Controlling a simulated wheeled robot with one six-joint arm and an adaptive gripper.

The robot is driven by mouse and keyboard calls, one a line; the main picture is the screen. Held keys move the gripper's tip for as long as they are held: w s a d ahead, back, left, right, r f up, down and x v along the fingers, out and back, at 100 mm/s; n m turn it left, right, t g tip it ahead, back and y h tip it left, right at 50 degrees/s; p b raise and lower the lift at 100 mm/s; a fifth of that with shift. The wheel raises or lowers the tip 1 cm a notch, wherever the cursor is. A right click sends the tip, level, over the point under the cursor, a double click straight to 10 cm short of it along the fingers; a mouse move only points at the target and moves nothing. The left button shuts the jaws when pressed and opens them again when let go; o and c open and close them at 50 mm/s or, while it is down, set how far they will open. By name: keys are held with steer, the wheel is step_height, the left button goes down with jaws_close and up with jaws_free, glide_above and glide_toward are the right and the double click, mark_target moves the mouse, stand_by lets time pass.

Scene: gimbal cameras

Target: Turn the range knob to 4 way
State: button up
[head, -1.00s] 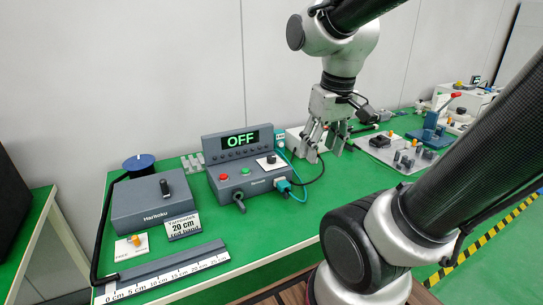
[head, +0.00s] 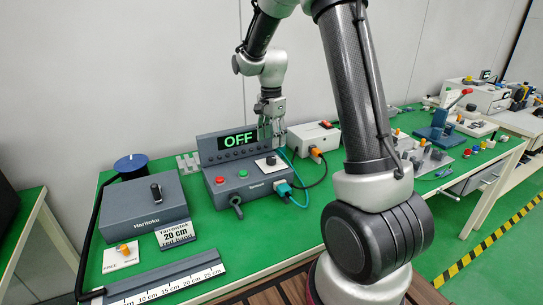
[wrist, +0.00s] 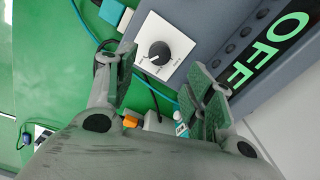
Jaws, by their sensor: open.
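A round black knob (wrist: 159,54) with a white pointer sits on a white square plate (wrist: 180,40) with small markings I cannot read. In the head view the plate (head: 271,167) is at the right of the grey control box (head: 247,186), whose display (head: 238,141) reads OFF in green. My gripper (head: 272,140) hangs over the right part of this box, just above the knob plate. In the wrist view my gripper (wrist: 162,88) is open and empty, with the knob ahead of the gap between its fingers, not touched.
A red button (head: 220,180) and a green button (head: 243,173) are on the box's left. Teal cables and a plug (head: 283,188) are at its right side. A white box (head: 314,136) stands behind right. A grey Haritoku box (head: 145,207) stands left.

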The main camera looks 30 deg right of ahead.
mark_target(271, 158)
step_height(271, 158, down, 8)
steer(key=shift+r, duration=0.1)
stand_by(0.4)
steer(key=shift+c, duration=0.4)
steer(key=c, duration=1)
